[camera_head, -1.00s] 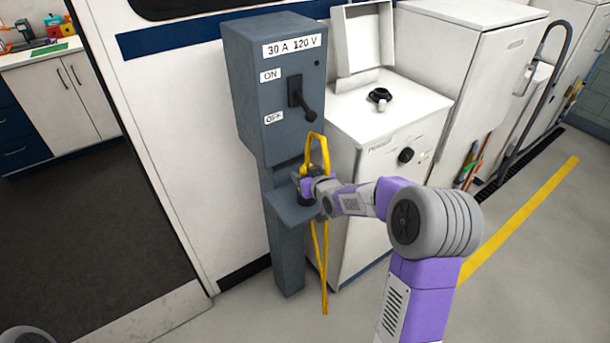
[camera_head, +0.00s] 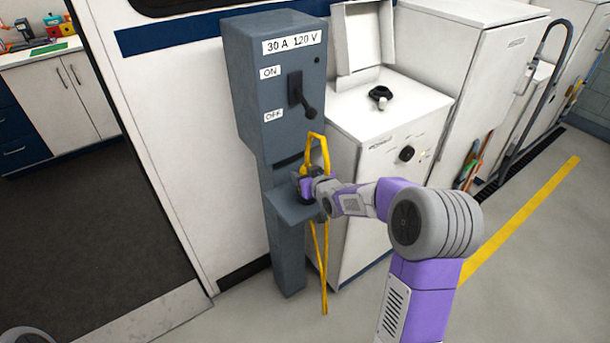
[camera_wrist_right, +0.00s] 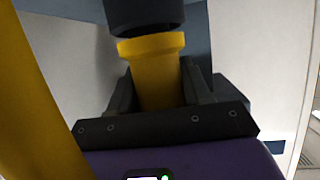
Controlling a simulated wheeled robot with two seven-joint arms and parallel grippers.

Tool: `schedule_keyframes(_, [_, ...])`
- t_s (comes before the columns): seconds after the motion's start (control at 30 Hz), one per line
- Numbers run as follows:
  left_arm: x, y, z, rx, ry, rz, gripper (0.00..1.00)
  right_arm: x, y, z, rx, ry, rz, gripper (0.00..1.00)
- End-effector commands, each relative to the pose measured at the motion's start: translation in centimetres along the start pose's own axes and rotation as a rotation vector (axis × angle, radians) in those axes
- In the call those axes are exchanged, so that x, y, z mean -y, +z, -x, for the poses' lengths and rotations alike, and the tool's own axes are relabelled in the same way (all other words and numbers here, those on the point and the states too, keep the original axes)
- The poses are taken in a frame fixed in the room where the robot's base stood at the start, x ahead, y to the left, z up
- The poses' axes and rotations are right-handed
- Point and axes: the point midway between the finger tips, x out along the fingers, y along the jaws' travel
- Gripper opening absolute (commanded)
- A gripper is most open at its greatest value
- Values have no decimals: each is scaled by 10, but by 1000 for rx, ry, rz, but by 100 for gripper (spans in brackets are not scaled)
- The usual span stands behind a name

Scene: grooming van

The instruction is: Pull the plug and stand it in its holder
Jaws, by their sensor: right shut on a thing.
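The grey power pedestal (camera_head: 262,150) stands against the van wall, with a small grey shelf (camera_head: 290,212) low on its front. My right gripper (camera_head: 308,188) is at the shelf. In the right wrist view its jaws (camera_wrist_right: 160,95) are shut on the yellow plug (camera_wrist_right: 155,68). A black cylinder (camera_wrist_right: 145,15) sits right above the yellow part; I cannot tell whether it belongs to the plug or the pedestal. The yellow cable (camera_head: 324,150) loops above the gripper and hangs below the shelf. I cannot make out the holder. My left gripper is out of view.
The pedestal's black lever (camera_head: 303,98) slants down, between the ON and OFF labels. A white cabinet (camera_head: 385,135) with a raised lid stands close to the right of the pedestal. A yellow floor line (camera_head: 520,215) and open floor lie further right.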

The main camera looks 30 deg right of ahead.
Motion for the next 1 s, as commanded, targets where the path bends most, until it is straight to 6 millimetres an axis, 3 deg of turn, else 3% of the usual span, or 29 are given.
schedule_keyframes(0.53, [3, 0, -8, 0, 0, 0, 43, 0, 6, -3, -3, 0, 0, 8])
schedule_keyframes(0.57, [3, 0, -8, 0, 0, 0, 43, 0, 6, -3, -3, 0, 0, 53])
schedule_keyframes(0.7, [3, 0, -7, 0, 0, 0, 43, 0, 6, -3, -2, 0, 0, 74])
schedule_keyframes(0.73, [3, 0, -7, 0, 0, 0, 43, 0, 6, -3, -2, 0, 0, 78])
schedule_keyframes(1.0, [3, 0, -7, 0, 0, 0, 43, 0, 7, -2, 2, 0, 0, 78])
